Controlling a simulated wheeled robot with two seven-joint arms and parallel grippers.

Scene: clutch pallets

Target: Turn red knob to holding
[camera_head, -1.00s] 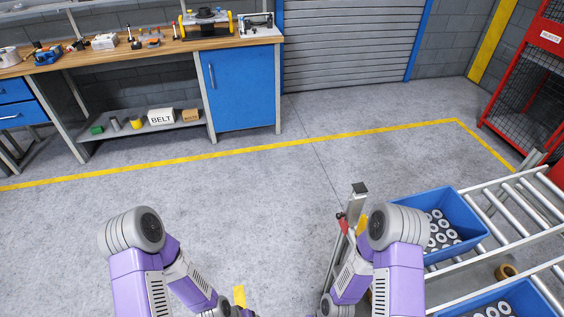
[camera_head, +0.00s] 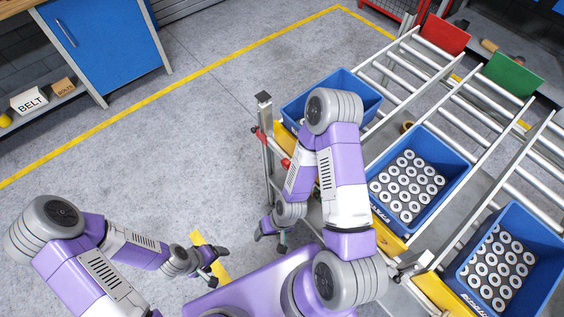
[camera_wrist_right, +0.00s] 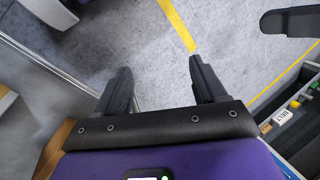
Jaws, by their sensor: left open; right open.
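A red knob (camera_head: 285,162) shows beside a grey upright post (camera_head: 266,120) at the left end of the roller conveyors. A second small red part (camera_head: 255,130) sits on the post's left side; I cannot tell which of them the task means. My right gripper (camera_head: 268,236) is below the red knob in the picture, apart from it. In the right wrist view its two black fingers (camera_wrist_right: 160,85) are spread with nothing between them, and no red knob shows there. My left gripper (camera_head: 210,277) is open and empty over the floor, lower left.
Blue crates with grey ring parts (camera_head: 406,187) (camera_head: 500,264) stand on the conveyors, and another crate (camera_head: 363,88) is partly behind my right arm. Red (camera_head: 443,33) and green (camera_head: 514,74) panels stand beyond. Open floor (camera_head: 190,130) lies left.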

